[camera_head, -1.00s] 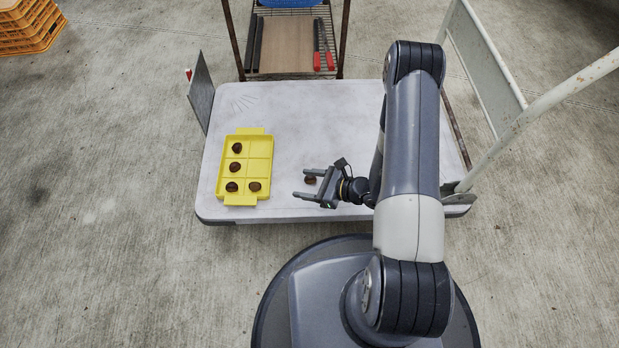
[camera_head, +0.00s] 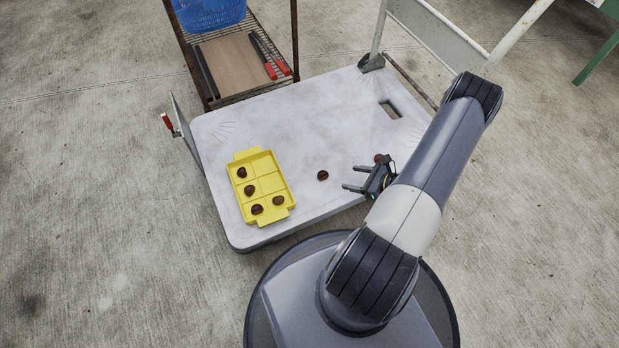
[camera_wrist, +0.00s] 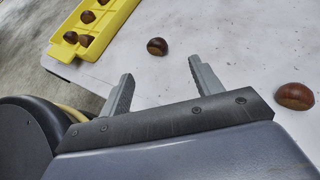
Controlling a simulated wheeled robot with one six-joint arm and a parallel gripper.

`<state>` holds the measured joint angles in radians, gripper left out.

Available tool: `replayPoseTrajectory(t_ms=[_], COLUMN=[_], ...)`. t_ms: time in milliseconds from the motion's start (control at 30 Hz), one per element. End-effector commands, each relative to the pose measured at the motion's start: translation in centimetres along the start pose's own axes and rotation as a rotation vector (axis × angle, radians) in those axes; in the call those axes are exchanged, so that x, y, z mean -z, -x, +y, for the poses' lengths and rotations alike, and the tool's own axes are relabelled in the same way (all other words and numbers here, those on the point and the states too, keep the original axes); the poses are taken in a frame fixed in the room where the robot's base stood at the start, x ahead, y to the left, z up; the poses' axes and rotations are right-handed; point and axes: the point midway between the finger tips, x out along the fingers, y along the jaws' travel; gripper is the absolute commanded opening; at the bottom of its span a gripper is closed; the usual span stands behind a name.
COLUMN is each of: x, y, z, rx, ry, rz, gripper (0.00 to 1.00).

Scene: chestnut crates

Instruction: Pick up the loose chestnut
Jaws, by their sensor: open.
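Two loose brown chestnuts lie on the pale cart top. One chestnut (camera_head: 323,175) lies between the yellow tray and my gripper (camera_head: 353,178); the other chestnut (camera_head: 379,158) lies just behind the gripper's body, partly hidden by it. My gripper is open and empty, its fingers pointing left toward the first chestnut but apart from it. In the wrist view that chestnut (camera_wrist: 157,46) shows ahead of the gap between my fingers (camera_wrist: 160,70). The second chestnut (camera_wrist: 295,96) lies to the right, outside the fingers.
The yellow tray (camera_head: 245,156) at left holds several chestnuts; its upper and middle right compartments look empty. A wire rack (camera_head: 262,78) with a board and red-handled tools stands behind the cart (camera_head: 300,112). A pale metal handle frame (camera_head: 440,34) rises behind my arm.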

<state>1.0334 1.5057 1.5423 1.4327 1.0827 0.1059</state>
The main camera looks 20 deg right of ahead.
Motion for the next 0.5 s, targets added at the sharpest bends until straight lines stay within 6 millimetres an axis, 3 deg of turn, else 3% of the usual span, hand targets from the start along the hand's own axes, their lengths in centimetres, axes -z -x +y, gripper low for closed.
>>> replayPoseTrajectory(t_ms=[300, 500], x=[0.3, 0.3], y=[-4.4, -5.8], z=[0.1, 0.1], rx=[-0.001, 0.0], ry=[0.0, 0.0], rz=[0.002, 0.002], gripper=[0.61, 0.61])
